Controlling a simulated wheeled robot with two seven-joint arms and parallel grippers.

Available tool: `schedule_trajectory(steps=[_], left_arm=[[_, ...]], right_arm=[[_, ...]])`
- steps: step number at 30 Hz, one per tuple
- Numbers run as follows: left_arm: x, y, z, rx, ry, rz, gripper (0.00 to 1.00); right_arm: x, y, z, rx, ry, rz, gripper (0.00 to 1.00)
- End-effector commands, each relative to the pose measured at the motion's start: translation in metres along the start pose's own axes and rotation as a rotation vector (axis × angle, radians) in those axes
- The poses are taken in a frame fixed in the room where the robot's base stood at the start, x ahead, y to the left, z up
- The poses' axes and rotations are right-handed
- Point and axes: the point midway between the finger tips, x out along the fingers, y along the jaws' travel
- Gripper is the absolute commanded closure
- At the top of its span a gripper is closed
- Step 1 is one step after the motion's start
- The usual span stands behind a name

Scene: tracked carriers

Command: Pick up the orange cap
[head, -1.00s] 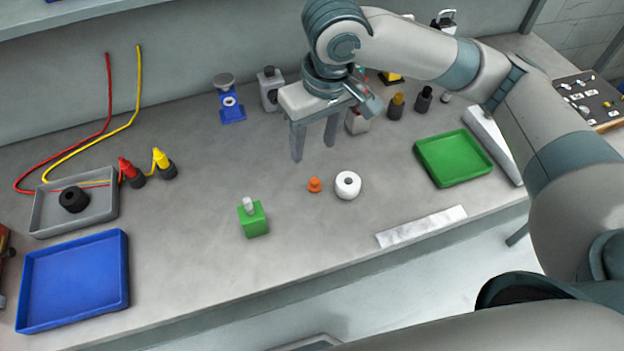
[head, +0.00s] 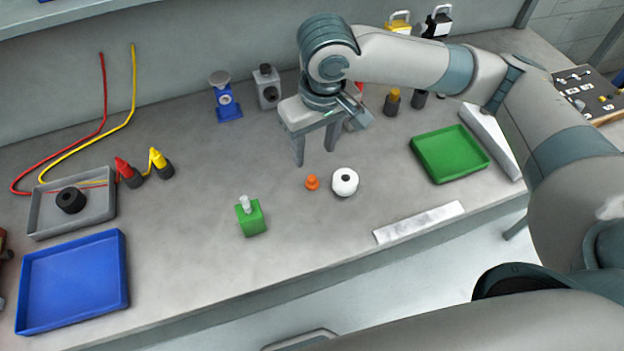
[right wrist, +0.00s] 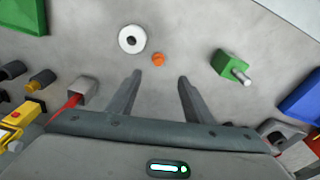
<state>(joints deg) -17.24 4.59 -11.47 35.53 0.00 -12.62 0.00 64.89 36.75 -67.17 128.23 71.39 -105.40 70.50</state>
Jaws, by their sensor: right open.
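The small orange cap (head: 312,183) stands on the grey bench, just left of a white round roll-like piece (head: 344,182). My right gripper (head: 314,157) is open and empty, above the bench and a little behind the cap. In the right wrist view the cap (right wrist: 158,59) lies beyond the fingertips, roughly between their lines, and the open fingers (right wrist: 160,75) do not touch it. The white piece (right wrist: 132,39) sits beside it there. My left gripper is not in view.
A green block with a pale peg (head: 251,218) stands left of the cap. A green tray (head: 484,163) is at the right, a blue tray (head: 122,285) and grey tray (head: 108,213) at the left. A white strip (head: 419,222) lies near the front edge.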

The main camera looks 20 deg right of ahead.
Motion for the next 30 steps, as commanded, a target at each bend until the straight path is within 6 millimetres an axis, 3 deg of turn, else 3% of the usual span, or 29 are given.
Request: schedule_trajectory(steps=[6, 12, 30], left_arm=[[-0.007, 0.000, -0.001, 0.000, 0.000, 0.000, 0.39], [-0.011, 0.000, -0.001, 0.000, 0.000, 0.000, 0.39], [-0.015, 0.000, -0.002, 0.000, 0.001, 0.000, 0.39]], right_arm=[[0.040, 0.001, 0.001, 0.002, -0.004, 0.001, 0.53], [0.066, 0.001, 0.000, 0.001, -0.002, 0.000, 0.53], [0.079, 0.002, 0.000, 0.001, -0.003, 0.001, 0.53]])
